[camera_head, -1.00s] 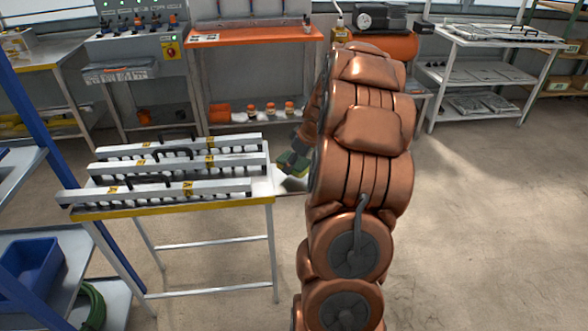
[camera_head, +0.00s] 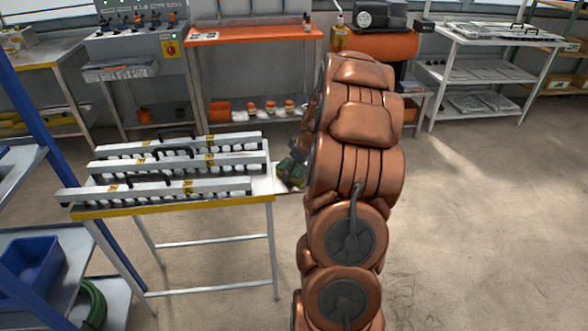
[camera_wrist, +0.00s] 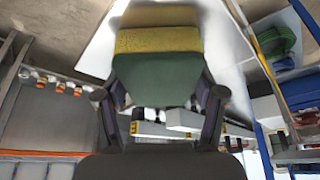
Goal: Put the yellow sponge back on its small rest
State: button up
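The sponge has a yellow part and a green part; in the wrist view the yellow part (camera_wrist: 158,40) is at the far end and the green part is nearer me. My gripper (camera_wrist: 160,100) has a finger on each side of the green part and appears shut on it. In the head view my gripper (camera_head: 291,168) and the green of the sponge (camera_head: 294,181) show small beside the right end of the white table (camera_head: 262,188), partly hidden by my arm. I cannot make out the small rest in either view.
Several long seeder bars (camera_head: 170,190) lie across the white table, left of my gripper. A blue shelf rack with a blue bin (camera_head: 30,266) and a green hose (camera_head: 92,305) stands at the left. An orange-topped bench (camera_head: 250,35) stands behind. The floor at right is clear.

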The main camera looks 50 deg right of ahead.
jog(key=o, duration=0.3)
jog(key=shift+o, duration=0.2)
jog(key=shift+r, duration=0.1)
jog(key=shift+r, duration=0.35)
jog(key=v, duration=1.1)
jog(key=shift+s+r+b, duration=0.15)
jog(key=shift+r+b, duration=0.1)
jog(key=shift+b, duration=0.05)
